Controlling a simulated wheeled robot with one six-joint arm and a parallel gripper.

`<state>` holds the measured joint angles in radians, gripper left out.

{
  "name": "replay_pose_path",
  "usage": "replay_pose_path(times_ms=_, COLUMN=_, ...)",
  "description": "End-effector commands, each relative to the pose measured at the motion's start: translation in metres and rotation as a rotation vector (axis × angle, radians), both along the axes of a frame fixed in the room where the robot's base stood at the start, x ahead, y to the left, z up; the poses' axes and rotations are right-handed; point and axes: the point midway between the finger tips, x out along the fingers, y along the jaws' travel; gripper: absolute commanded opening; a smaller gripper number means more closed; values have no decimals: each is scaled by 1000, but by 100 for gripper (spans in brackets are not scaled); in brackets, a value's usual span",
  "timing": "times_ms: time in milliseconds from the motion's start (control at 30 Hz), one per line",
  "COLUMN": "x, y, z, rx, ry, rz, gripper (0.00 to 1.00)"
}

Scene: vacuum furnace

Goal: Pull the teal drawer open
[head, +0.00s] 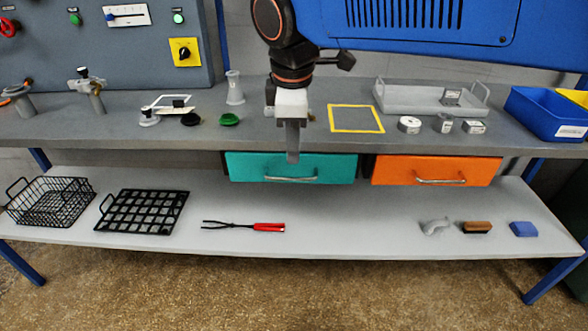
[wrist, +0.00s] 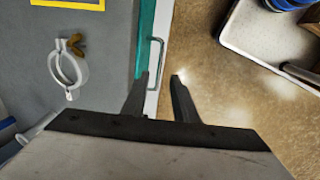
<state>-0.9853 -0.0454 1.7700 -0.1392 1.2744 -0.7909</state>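The teal drawer (head: 240,168) is under the bench top, its front in line with the orange drawer beside it, so it looks closed. Its silver bar handle (head: 292,178) runs across the front. My gripper (head: 292,158) points down just in front of the drawer, its tip above the handle's middle. In the wrist view my gripper (wrist: 159,77) has its two fingers apart with nothing gripped. The handle (wrist: 161,60) shows there beyond the fingertips, its near end in the gap between them. The teal front (wrist: 146,35) lies to its left. I cannot tell whether anything touches.
The orange drawer (head: 395,170) is to the right. The bench top (head: 330,95) carries a yellow square outline (head: 357,119), small parts, a grey tray (head: 405,98) and a blue bin (head: 540,118). The lower shelf (head: 340,215) holds baskets, red-handled tongs (head: 268,227) and small items.

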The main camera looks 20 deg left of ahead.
Motion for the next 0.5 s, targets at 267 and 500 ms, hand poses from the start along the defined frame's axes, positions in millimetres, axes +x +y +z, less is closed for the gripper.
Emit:
replay_pose_path(times_ms=267, x=9, y=1, z=-48, rx=-3, ry=1, rz=-2, gripper=26)
replay_pose_path(times_ms=500, x=15, y=3, z=-75, rx=-1, ry=1, rz=-1, gripper=26)
